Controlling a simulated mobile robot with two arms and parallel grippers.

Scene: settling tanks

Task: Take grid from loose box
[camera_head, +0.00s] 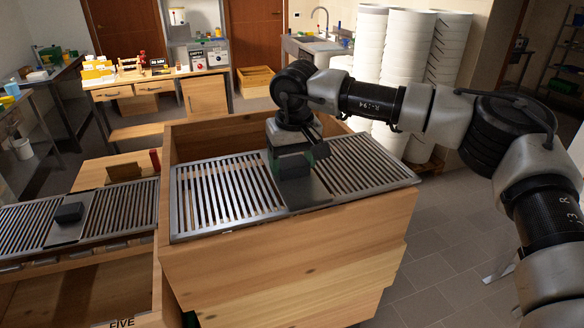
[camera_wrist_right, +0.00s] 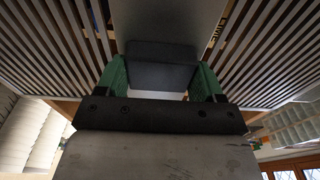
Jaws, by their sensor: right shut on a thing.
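A metal slatted grid (camera_head: 228,200) with a plain plate across its middle lies over the top of a tall wooden box (camera_head: 285,275). Its right end reaches to the box's right edge; I cannot tell whether it rests on the rim or is slightly raised. My right gripper (camera_head: 290,166) is over the middle plate and shut on the grid's dark block handle (camera_wrist_right: 162,55). In the right wrist view, green fingers stand on both sides of this handle, and the slats of the grid (camera_wrist_right: 55,45) spread left and right. My left gripper is not in view.
A second grid (camera_head: 125,208) with a dark handle (camera_head: 69,213) lies at the left above a box marked FIVE. A workbench (camera_head: 155,84) with small items stands behind. White bucket stacks (camera_head: 406,65) stand at the back right.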

